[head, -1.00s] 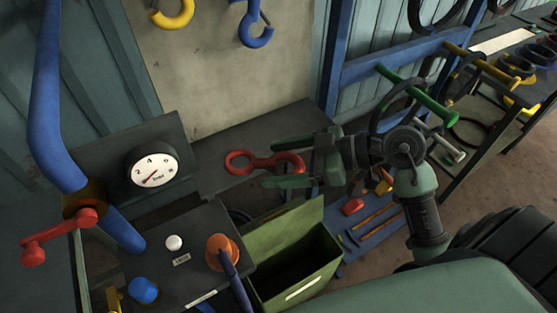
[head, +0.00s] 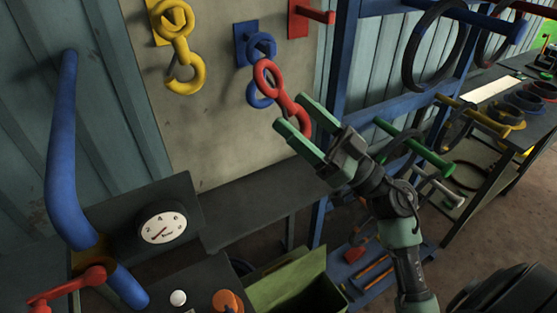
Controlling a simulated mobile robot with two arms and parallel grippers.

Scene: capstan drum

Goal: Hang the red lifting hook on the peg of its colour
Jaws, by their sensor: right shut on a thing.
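The red lifting hook (head: 270,80) is in my right gripper (head: 291,121), which is shut on its lower end. The hook is raised in front of the board, its ring end up and to the left. In the picture it overlaps the blue hook (head: 260,45), which hangs on a blue-backed peg. The red peg (head: 318,14) sticks out from a red plate at the top, up and to the right of the held hook, and is bare. I cannot tell the depth gap between hook and board. My left gripper is not in view.
A yellow hook (head: 182,55) hangs at the left of the board. A blue rack (head: 345,75) with pegs and black rings stands to the right. A dark bench (head: 260,205) and a green bin (head: 285,285) are below. A blue pipe (head: 60,160) stands at left.

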